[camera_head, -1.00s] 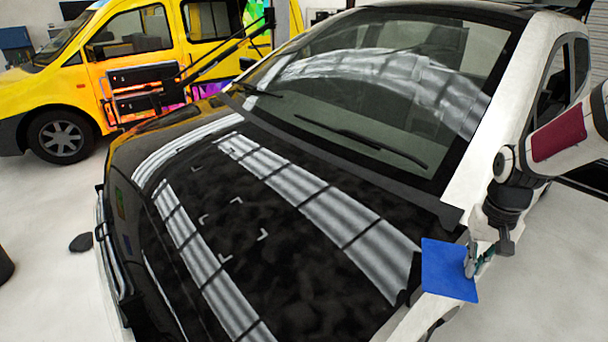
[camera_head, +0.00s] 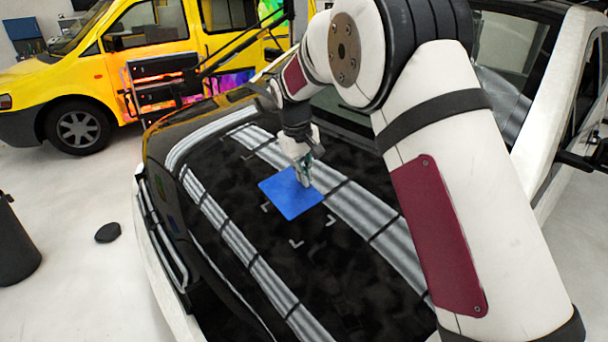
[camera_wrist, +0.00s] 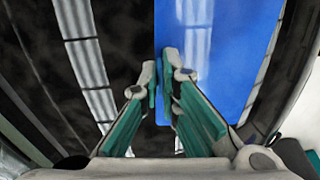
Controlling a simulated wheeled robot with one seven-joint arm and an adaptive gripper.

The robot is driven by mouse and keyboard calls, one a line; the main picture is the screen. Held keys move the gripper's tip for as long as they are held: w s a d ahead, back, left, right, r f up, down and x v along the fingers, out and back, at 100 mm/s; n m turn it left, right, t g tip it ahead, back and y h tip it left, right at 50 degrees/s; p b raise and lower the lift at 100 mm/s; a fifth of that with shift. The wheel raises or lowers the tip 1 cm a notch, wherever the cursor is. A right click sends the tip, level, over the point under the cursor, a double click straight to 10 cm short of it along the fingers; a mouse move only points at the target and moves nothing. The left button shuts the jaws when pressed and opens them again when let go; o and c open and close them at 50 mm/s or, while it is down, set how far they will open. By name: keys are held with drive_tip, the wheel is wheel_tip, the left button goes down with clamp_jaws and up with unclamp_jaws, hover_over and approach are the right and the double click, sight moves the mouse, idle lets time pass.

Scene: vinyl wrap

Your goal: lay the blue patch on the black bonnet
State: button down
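The flat blue patch (camera_head: 290,195) is over the black bonnet (camera_head: 340,270), towards the far side of the white corner marks (camera_head: 297,243). One corner mark is hidden, and I cannot tell whether the patch touches the bonnet. My gripper (camera_head: 304,180) is at the patch's right part, pointing down. In the wrist view, the fingers of my gripper (camera_wrist: 162,90) are close together on the left edge of the patch (camera_wrist: 235,45). The dark bonnet with pale reflections (camera_wrist: 82,60) shows to the left of it.
The windscreen (camera_head: 500,95) rises behind the bonnet, partly hidden by my arm. A yellow van (camera_head: 95,75) stands at the back left, with a dark panel on an arm (camera_head: 165,85) near it. A dark bin (camera_head: 15,245) stands on the floor at left.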

drive_tip(key=shift+b+x, duration=0.45)
drive_tip(key=shift+x, duration=3.35)
drive_tip(key=shift+d, duration=0.15)
drive_tip(key=shift+s+f, duration=0.1)
drive_tip(key=shift+d+f+b, duration=0.15)
drive_tip(key=shift+f+b, duration=0.15)
drive_tip(key=shift+f, duration=0.4)
drive_tip(key=c, duration=1.7)
unclamp_jaws()
drive_tip(key=v, duration=1.2)
drive_tip(key=shift+r, duration=0.1)
